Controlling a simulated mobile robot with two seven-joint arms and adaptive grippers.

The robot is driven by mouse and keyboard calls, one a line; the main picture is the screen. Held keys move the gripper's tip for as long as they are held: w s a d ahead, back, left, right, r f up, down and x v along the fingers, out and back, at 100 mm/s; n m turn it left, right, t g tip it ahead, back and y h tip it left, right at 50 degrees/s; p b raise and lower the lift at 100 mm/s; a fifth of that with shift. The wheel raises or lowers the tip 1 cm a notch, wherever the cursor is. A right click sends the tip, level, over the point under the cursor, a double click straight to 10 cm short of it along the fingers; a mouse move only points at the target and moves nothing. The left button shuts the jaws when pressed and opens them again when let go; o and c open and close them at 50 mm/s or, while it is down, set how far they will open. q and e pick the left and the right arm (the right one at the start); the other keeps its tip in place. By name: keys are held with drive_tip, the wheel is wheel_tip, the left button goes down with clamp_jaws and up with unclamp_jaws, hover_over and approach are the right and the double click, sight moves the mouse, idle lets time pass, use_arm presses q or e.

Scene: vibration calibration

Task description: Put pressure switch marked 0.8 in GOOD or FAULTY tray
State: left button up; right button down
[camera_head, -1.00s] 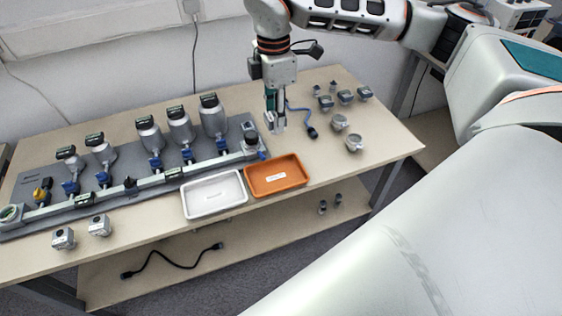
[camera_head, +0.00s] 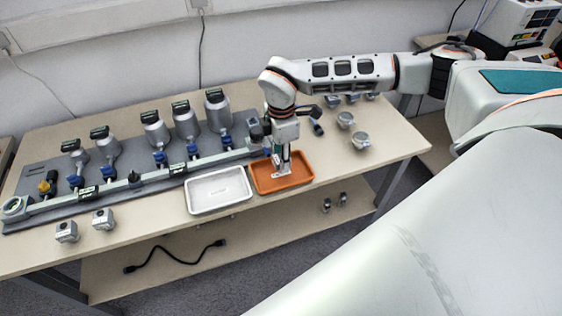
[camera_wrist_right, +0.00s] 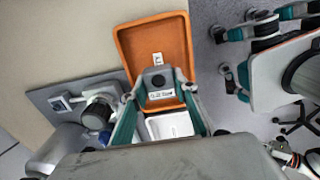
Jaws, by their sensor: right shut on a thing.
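My right gripper (camera_head: 282,168) points down over the orange tray (camera_head: 306,181), at the tray's left-middle part. It is shut on a small grey switch (camera_wrist_right: 157,80) with a dark round top and a pale label, seen between the fingers in the right wrist view. The label's text is too small to read. The orange tray also shows in the wrist view (camera_wrist_right: 178,35), with a small tag in it. The white tray (camera_head: 218,203) is just left of the orange one and looks empty. The tray tags are not legible.
A grey panel with a pipe rail (camera_head: 110,193) and several gauges stands at the back left. Two small grey units (camera_head: 85,230) sit at the front left. Several fittings (camera_head: 352,128) stand right of the arm. A black cable (camera_head: 175,262) lies on the lower shelf.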

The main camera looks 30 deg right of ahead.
drive_tip(key=shift+f, duration=0.75)
drive_tip(key=shift+f, duration=0.2)
drive_tip(key=c, duration=1.6)
unclamp_jaws()
wheel_tip(320, 180, up, 12)
drive_tip(key=shift+r+p, duration=0.2)
drive_tip(key=shift+p, duration=0.1)
